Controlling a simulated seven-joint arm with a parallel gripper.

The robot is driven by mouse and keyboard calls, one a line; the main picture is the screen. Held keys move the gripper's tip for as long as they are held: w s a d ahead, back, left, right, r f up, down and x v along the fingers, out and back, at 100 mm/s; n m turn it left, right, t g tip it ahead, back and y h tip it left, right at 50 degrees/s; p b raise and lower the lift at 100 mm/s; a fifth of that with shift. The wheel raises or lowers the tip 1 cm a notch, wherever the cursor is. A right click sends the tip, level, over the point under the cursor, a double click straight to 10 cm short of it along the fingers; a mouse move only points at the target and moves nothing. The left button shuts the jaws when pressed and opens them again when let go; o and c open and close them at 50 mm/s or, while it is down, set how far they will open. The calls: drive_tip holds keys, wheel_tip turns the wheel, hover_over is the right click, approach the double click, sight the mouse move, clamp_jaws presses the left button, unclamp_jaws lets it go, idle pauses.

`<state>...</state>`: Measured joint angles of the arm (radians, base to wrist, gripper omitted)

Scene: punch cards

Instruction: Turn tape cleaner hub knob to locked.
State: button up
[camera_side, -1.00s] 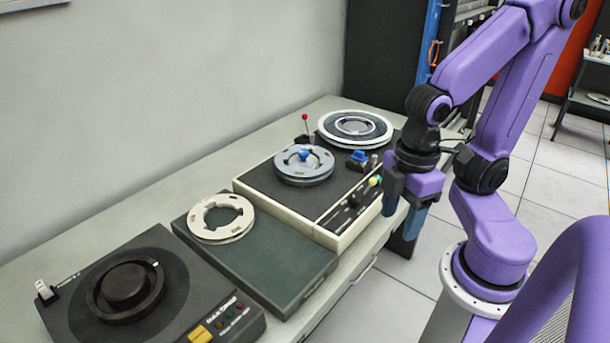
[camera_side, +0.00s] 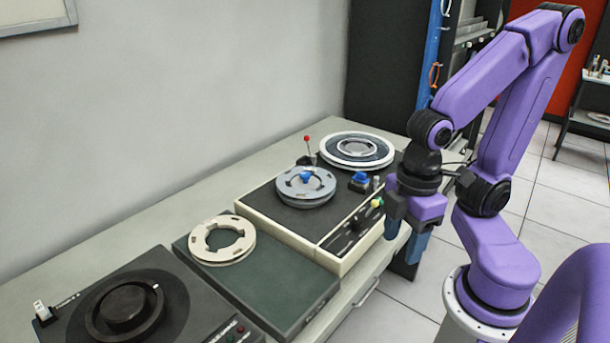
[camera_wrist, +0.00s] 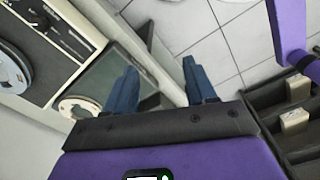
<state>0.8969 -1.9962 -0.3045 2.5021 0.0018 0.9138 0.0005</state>
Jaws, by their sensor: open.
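The tape cleaner appears to be the cream-sided machine with a dark top (camera_side: 270,200) in the side view. A grey reel (camera_side: 290,198) sits on it, with a blue knob (camera_side: 306,176) at its hub. A second blue knob (camera_side: 359,178) stands to the right; I cannot read either one's setting. My gripper (camera_side: 405,236) hangs open and empty with blue fingers, off the machine's right front edge and apart from it.
A white-rimmed reel (camera_side: 384,161) lies behind, with a red-tipped lever (camera_side: 307,139) beside it. A green-topped unit with a cream reel (camera_side: 252,242) and a black turntable unit (camera_side: 185,300) stand at front left. The wall runs behind the bench. Open floor lies under my gripper.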

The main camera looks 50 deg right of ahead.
drive_tip(key=shift+o, duration=0.5)
